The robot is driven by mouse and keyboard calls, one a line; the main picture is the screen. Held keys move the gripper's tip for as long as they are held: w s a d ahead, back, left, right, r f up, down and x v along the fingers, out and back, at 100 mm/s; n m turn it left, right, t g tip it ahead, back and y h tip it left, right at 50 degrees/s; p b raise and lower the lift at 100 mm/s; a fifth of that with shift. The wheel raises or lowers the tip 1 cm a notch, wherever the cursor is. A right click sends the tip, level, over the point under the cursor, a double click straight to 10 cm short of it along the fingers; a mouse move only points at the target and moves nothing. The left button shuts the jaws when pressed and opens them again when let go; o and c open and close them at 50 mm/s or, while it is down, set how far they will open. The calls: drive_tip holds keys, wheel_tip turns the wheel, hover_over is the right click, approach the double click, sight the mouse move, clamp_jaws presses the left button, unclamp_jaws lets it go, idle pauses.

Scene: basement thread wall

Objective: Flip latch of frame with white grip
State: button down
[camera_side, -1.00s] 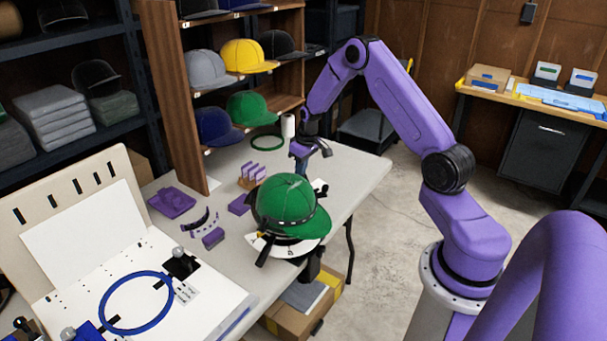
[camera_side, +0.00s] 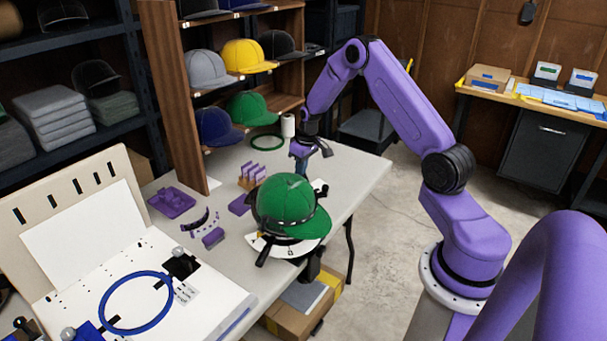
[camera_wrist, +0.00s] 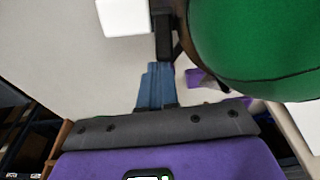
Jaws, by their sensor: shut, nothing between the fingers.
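A green cap (camera_side: 287,200) sits on a round dark cap frame on the table, with a black band and lever (camera_side: 268,250) at its near side. A small white grip (camera_side: 320,187) shows at the frame's far right side, mostly hidden by the cap in the side view. In the wrist view a white block (camera_wrist: 123,15), apparently this grip, lies beside a black bar (camera_wrist: 163,38). My gripper (camera_side: 301,168) is behind the cap, pointing down. Its blue fingers (camera_wrist: 156,85) are together and empty, close to the bar's end; I cannot tell whether they touch.
The green cap (camera_wrist: 260,45) stands close to the right of my fingers. Purple blocks and a purple rack (camera_side: 262,172) lie left of the frame. A blue hoop (camera_side: 137,302) lies on the white board at front left. The table's right end is clear.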

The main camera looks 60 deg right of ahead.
drive_tip(key=shift+s, duration=0.1)
drive_tip(key=shift+s+f, duration=0.25)
drive_tip(key=shift+s, duration=0.9)
drive_tip(key=shift+s+f, duration=0.25)
drive_tip(key=shift+s, duration=0.9)
drive_tip(key=shift+w+r, duration=0.15)
drive_tip(key=shift+r, duration=0.5)
wheel_tip(320, 180, up, 8)
drive_tip(key=shift+s, duration=0.25)
drive_tip(key=shift+a, duration=0.1)
